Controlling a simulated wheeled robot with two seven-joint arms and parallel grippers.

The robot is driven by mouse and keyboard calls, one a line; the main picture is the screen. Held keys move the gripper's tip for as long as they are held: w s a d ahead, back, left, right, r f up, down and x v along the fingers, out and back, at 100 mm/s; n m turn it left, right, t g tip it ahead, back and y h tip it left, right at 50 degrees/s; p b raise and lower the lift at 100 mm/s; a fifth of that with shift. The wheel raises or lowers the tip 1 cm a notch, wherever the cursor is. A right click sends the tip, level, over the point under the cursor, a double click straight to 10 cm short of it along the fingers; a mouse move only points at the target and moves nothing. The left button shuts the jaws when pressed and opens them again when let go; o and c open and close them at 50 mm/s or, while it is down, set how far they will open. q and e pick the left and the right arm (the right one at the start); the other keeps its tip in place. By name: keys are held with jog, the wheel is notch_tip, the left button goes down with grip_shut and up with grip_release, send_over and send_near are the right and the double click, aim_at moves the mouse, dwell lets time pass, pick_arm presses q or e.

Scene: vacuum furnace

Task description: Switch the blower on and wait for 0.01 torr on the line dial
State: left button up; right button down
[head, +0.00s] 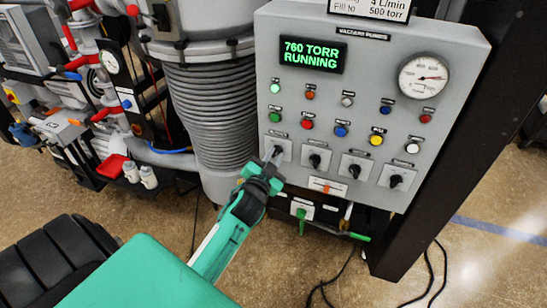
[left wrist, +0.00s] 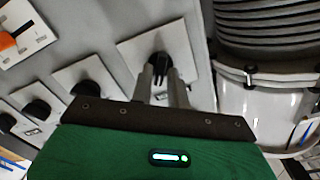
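The grey vacuum pump panel (head: 375,85) carries a green display (head: 312,54) reading "760 TORR RUNNING". My left gripper (head: 275,155) is at the leftmost knob. In the left wrist view, its two fingers (left wrist: 162,82) stand on either side of this black knob (left wrist: 158,62) and appear closed on it. My right gripper is out of view.
Coloured lamps and buttons (head: 341,130) sit above the knobs. A ribbed grey bellows column (head: 212,110) stands close left of my gripper. Another small dial (head: 110,62) is on pipework further left. Green-handled valves (head: 301,215) are below the panel. A dark post stands at right.

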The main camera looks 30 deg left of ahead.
pick_arm(q)
jog(key=shift+o, duration=1.1)
jog(key=b+v, duration=0.4)
jog(key=v, duration=0.9)
jog(key=shift+s+d, duration=0.15)
jog(key=shift+s, duration=0.2)
